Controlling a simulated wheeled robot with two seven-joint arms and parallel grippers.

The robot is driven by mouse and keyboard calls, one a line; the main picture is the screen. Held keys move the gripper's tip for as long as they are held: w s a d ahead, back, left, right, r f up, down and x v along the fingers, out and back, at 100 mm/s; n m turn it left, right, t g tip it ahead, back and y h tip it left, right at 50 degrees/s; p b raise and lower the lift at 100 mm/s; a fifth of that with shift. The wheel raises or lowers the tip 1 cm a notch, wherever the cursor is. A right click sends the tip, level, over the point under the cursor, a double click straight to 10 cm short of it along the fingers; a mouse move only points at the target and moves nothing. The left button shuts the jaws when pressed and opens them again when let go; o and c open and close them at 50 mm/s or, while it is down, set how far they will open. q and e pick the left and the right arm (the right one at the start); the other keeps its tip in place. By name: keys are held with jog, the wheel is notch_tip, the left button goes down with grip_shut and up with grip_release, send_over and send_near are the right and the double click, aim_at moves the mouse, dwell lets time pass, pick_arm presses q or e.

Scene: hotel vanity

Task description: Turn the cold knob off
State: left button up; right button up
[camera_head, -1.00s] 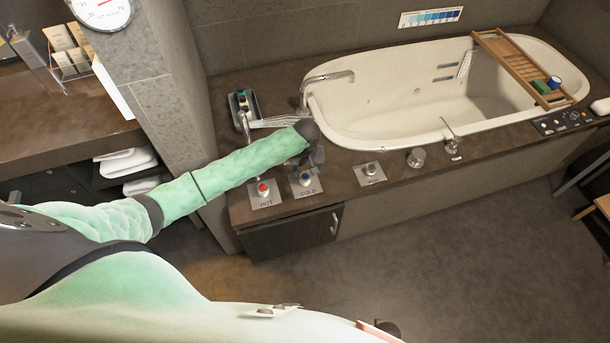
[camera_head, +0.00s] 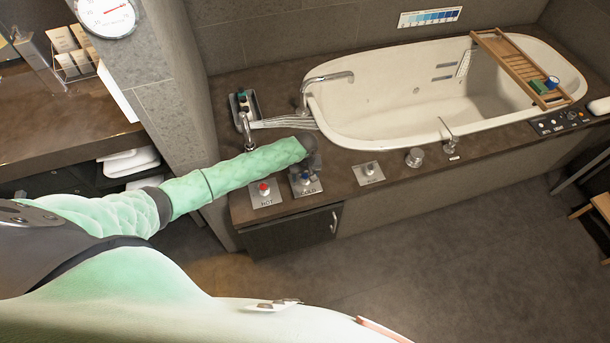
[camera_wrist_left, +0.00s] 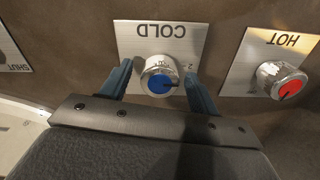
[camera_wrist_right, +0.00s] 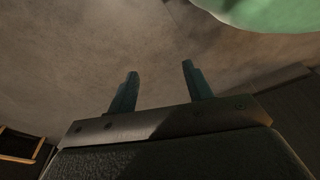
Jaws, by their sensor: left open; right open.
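The cold knob (camera_wrist_left: 160,78) is a silver knob with a blue cap on a metal plate marked COLD. In the head view the cold knob (camera_head: 305,178) sits on the front of the tub deck, partly hidden by my gripper. My left gripper (camera_wrist_left: 160,80) is open, with one finger on each side of the knob; I cannot tell whether they touch it. In the head view the left gripper (camera_head: 310,170) is over the COLD plate. My right gripper (camera_wrist_right: 158,80) is open and empty above the floor.
The hot knob (camera_head: 264,188), with a red cap, is just left of the cold one and also shows in the left wrist view (camera_wrist_left: 284,80). A third plate with a knob (camera_head: 369,170) is to the right. The bathtub (camera_head: 400,105) and spout (camera_head: 325,82) lie behind.

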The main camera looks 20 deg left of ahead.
pick_arm(q)
jog(key=c, duration=1)
